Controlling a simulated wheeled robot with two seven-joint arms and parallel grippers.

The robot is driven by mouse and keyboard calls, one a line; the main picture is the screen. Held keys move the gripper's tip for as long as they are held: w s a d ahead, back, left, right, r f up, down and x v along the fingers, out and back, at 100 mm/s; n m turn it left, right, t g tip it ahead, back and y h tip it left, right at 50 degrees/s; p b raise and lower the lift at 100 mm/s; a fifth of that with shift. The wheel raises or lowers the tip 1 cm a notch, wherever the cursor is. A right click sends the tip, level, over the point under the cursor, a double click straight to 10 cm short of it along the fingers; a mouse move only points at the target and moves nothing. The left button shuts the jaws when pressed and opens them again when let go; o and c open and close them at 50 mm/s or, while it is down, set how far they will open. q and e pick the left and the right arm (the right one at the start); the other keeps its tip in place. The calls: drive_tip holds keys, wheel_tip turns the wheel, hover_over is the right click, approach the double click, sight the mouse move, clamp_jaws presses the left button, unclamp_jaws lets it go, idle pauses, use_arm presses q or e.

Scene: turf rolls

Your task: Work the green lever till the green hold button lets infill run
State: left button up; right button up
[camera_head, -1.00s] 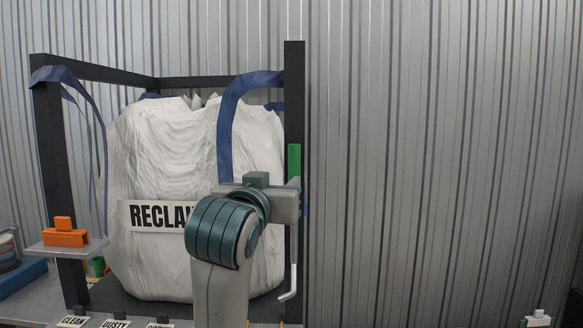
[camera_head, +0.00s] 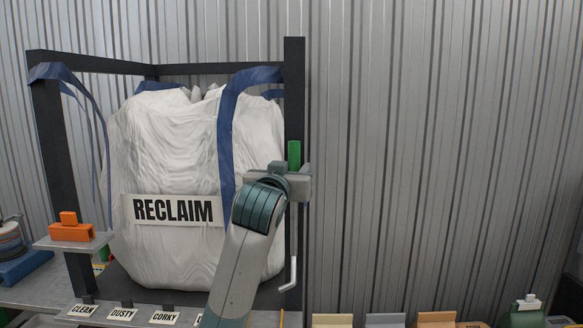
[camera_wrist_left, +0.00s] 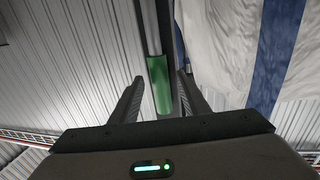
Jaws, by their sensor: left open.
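The green lever (camera_head: 294,155) is an upright green bar at the right post of the dark frame, its lower part hidden behind my left gripper (camera_head: 296,180). In the left wrist view the lever (camera_wrist_left: 159,85) stands between the fingers of the left gripper (camera_wrist_left: 161,78). The gripper is open, with a gap showing on both sides of the lever; I cannot tell whether either finger touches it. The green hold button cannot be made out for certain; a small green part (camera_head: 103,253) shows below the left shelf. My right gripper is not in view.
A white bag labelled RECLAIM (camera_head: 150,160) hangs in the frame by blue straps (camera_head: 228,125). An orange block (camera_head: 72,231) sits on a small shelf at left. Labels CLEAN, DUSTY and CORKY line the front edge. Several packages (camera_head: 436,320) stand at lower right. The corrugated wall right of the post is clear.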

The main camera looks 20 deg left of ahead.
use_arm(q)
drive_tip(key=shift+c, duration=0.4)
clamp_jaws()
drive_tip(key=s+d+f+m+t+b, duration=0.1)
drive_tip(key=s+d+f+t+b, duration=0.1)
drive_tip(key=s+b, duration=0.4)
drive_tip(key=s+d+f+m+t+b, duration=0.1)
drive_tip(key=s+f+t+b, duration=0.3)
drive_tip(key=b, duration=0.7)
drive_tip(key=s+t, duration=0.1)
drive_tip(key=s, duration=0.1)
drive_tip(key=shift+s+d+f+h, duration=0.2)
drive_tip(key=shift+s+d+h, duration=0.15)
drive_tip(key=shift+d+h, duration=0.05)
drive_tip(key=shift+f, duration=0.1)
